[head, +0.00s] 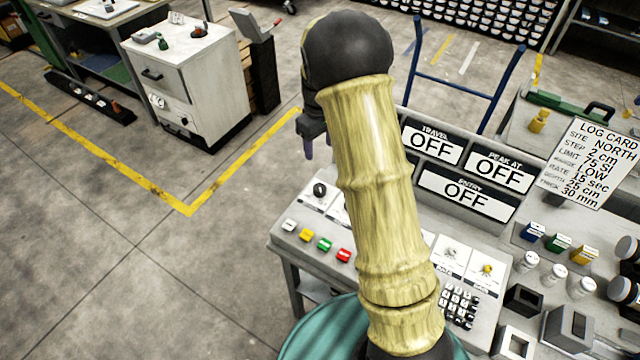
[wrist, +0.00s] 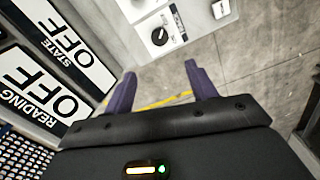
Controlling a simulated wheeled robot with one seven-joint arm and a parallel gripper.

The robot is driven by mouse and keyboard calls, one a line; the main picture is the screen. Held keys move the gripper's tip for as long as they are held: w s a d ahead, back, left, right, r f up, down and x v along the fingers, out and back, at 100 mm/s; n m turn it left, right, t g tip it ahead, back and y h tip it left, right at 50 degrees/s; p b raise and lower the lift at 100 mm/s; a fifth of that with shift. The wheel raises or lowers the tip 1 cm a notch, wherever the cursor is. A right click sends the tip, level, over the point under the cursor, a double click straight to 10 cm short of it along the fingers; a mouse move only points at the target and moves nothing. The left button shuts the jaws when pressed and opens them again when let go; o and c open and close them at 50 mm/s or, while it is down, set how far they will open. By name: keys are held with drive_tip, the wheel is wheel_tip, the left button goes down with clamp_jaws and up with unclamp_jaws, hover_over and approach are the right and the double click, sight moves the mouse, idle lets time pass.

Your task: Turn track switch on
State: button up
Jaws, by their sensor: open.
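My gripper shows in the wrist view (wrist: 160,73) with its two purple fingers apart and nothing between them. In the head view it is mostly hidden behind my arm, left of the console's displays. A black round knob (wrist: 159,36) on a white plate lies beyond the fingertips, apart from them; a black knob also shows on the console in the head view (head: 320,189). Two small switches, one silver (head: 450,253) and one yellow (head: 487,269), sit on white plates right of my arm. I cannot read which control is labelled track.
Display signs (head: 432,143) on the console read OFF; signs beside the gripper (wrist: 65,32) also read OFF. Coloured buttons (head: 325,245) line the console's front left. A keypad (head: 460,303), bottles and blocks are at right. Floor left of the console is clear.

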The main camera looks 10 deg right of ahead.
drive_tip(key=p, duration=0.4)
approach(320, 187)
wheel_tip(320, 187, down, 9)
drive_tip(key=shift+f, duration=0.2)
drive_tip(key=c, duration=1)
